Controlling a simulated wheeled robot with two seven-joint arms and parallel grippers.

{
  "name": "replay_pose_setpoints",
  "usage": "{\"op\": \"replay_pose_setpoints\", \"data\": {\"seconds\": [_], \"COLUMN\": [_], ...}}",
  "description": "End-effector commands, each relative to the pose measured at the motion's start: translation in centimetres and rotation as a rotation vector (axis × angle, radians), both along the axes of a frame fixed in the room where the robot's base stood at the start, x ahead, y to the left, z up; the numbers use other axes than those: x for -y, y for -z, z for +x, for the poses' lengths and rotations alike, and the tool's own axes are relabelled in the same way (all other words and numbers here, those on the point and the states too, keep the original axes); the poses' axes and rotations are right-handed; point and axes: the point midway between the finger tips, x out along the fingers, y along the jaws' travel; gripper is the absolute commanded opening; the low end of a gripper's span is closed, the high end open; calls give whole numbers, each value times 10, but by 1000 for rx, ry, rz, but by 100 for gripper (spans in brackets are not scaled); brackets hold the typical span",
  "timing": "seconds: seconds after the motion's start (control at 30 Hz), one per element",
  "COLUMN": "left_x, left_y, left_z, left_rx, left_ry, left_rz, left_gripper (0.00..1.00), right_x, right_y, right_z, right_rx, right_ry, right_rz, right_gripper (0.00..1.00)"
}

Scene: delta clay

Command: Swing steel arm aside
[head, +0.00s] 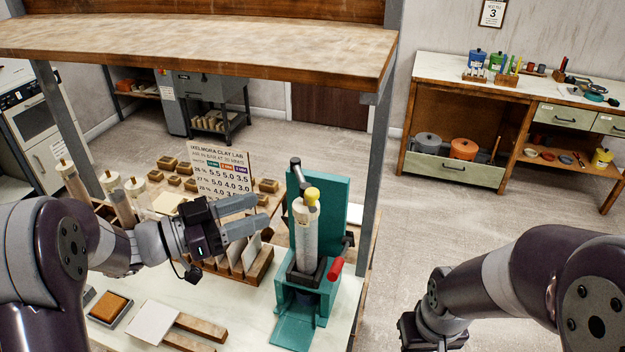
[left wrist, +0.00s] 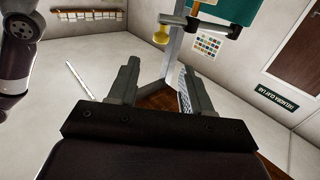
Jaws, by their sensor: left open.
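A teal press (head: 335,215) stands on the bench in the head view, with a pale clear cylinder (head: 306,235) upright in it. A steel arm (head: 299,176) with a black knob is at the top of the press, beside a yellow knob (head: 312,195). My left gripper (head: 257,214) is open and empty, its fingers pointing right toward the cylinder and apart from it in the picture. In the left wrist view the two fingers (left wrist: 158,88) are spread, with part of the teal press (left wrist: 248,10) beyond them. My right gripper (head: 425,332) is cut off at the bottom edge, fingers hidden.
A sign board (head: 220,172) and a wooden rack (head: 255,270) stand behind and below my left gripper. A red handle (head: 335,268) sticks out at the press's right. A shelf (head: 200,45) overhangs the bench. A cabinet (head: 510,110) stands far right; the floor before it is clear.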

Motion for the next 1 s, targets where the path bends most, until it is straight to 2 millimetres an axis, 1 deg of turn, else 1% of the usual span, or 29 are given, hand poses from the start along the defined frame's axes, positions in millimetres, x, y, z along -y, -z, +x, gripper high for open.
{"op": "replay_pose_setpoints", "data": {"seconds": [0.07, 0.17, 0.3, 0.4, 0.5, 0.6, 0.7, 0.93, 0.97, 1.0], "left_x": [10, 31, 65, 84, 97, 106, 109, 110, 110, 110], "left_y": [-3, -6, -5, -5, -3, -2, -1, 0, 0, 0], "left_z": [4, 15, 32, 42, 49, 54, 56, 57, 57, 57], "left_rx": [-9, -9, -8, -8, -7, -7, -7, -6, -6, -6], "left_ry": [4, 5, 3, 0, -1, -3, -4, -6, -6, -6], "left_rz": [-6, -4, -3, -3, -1, -2, -2, -2, -2, -2], "left_gripper": [49, 49, 49, 49, 49, 49, 49, 49, 46, 33], "right_x": [0, 0, 0, 0, 0, 0, 0, 0, 0, 0], "right_y": [-7, -18, -32, -39, -44, -46, -47, -47, -47, -47], "right_z": [0, 0, 0, 0, 0, 0, 0, 0, 0, 0], "right_rx": [0, 0, 1, 1, 1, 1, 1, 1, 1, 1], "right_ry": [0, 0, 0, 0, 0, 0, 0, 0, 0, 0], "right_rz": [0, 0, 0, 0, 0, 0, 0, 0, 0, 0], "right_gripper": [0, 0, 0, 0, 0, 0, 0, 0, 0, 0]}}
